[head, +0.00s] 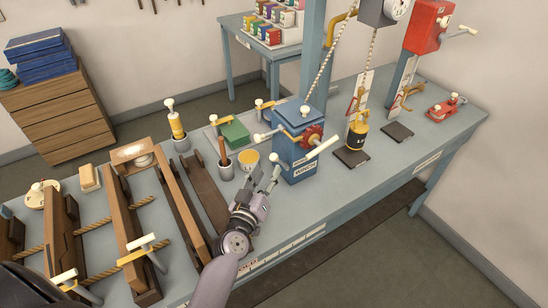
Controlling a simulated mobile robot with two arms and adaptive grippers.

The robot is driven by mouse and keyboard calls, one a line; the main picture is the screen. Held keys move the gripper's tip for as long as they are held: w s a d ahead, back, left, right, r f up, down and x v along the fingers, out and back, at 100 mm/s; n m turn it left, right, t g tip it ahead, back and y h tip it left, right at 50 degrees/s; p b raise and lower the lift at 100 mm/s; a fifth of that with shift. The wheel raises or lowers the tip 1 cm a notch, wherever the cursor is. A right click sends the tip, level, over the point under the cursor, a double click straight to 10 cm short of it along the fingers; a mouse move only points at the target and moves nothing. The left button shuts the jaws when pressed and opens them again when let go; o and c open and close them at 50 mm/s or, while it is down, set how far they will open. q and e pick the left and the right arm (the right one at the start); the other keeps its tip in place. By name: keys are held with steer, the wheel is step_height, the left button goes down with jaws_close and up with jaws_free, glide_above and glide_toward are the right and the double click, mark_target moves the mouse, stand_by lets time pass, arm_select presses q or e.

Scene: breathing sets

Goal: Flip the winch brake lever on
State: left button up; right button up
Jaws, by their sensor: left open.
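The winch is a blue box (297,162) lettered WINCH, standing on the blue bench near its front edge. A red toothed wheel (311,134) and a cream crank handle (323,147) are on its right side. Pale-knobbed levers (264,135) stick out at its left side; I cannot tell which is the brake lever or how it is set. My left gripper (268,175) is open and empty, just left of the winch's lower front, with its fingers pointing up and away. Contact with the winch cannot be made out. My right gripper is out of view.
A yellow-rimmed cup (249,160) and a grey pot (226,170) with a brown handle stand close behind my gripper. A rope runs up from the winch; a black-and-yellow weight (357,138) hangs to its right. Wooden frames (123,225) with ropes fill the bench's left.

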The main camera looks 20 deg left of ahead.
mark_target(274, 155)
arm_select(q)
steer(key=w+b, duration=0.1)
steer(key=w, duration=0.6)
steer(key=shift+c, duration=0.5)
jaws_close()
stand_by(0.3)
